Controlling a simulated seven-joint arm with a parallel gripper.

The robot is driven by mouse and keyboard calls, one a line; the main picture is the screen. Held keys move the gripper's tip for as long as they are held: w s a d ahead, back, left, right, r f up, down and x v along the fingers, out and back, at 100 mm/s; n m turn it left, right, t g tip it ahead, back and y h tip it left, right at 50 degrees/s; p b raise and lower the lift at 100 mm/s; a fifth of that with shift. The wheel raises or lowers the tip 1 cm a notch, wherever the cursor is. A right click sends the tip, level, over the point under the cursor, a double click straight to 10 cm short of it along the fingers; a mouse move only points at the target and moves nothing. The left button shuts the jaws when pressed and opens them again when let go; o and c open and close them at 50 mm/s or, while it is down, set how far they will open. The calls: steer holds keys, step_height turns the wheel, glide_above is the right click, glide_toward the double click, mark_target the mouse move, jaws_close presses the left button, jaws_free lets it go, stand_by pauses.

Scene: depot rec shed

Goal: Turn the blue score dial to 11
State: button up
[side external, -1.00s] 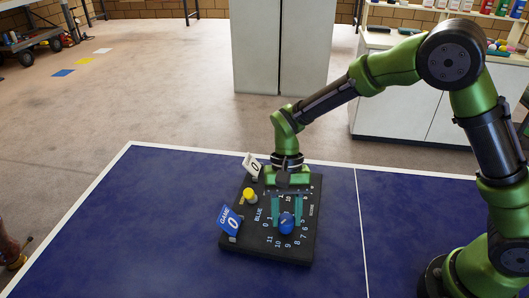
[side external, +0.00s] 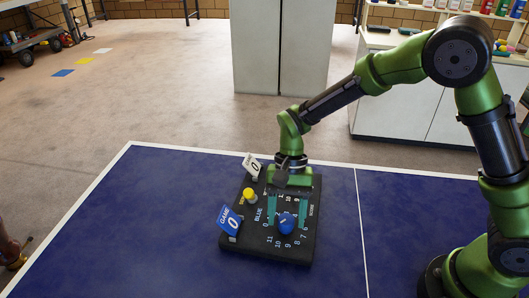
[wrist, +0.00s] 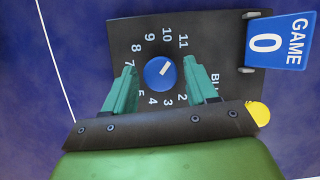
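The blue score dial (side external: 286,224) is a round knob on a dark scoreboard panel (side external: 240,240) lying on the blue table. In the wrist view the dial (wrist: 159,74) has a short white mark slanting to the upper right, roughly toward the 11 or just past it; the exact reading is hard to tell. The numbers 2 to 5 and 7 to 11 show around it. My gripper (side external: 287,220) is open, with teal fingers (wrist: 163,88) on either side of the dial and gaps between them and it. The right finger hides the low numbers near it.
A blue GAME 0 flip card (side external: 230,220) and a white 0 card (side external: 251,164) stand at the panel's left edge. A yellow knob (side external: 250,195) sits between them. The surrounding table (side external: 150,220) is clear.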

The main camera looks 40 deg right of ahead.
steer(key=shift+o, duration=0.4)
steer(key=shift+r, duration=0.1)
steer(key=v, duration=1.6)
steer(key=shift+d+r, duration=0.15)
steer(key=shift+r, duration=0.2)
steer(key=shift+w, duration=0.1)
steer(key=s+d+r+n+t, duration=0.2)
steer(key=s+d+t, duration=0.3)
steer(key=s, duration=0.3)
steer(key=s+d+r+n+t+h, duration=0.1)
steer(key=s+d+r+n+t, duration=0.1)
steer(key=s+d+t, duration=0.3)
steer(key=s, duration=0.3)
steer(key=shift+n+t, duration=0.3)
steer(key=shift+r, duration=0.1)
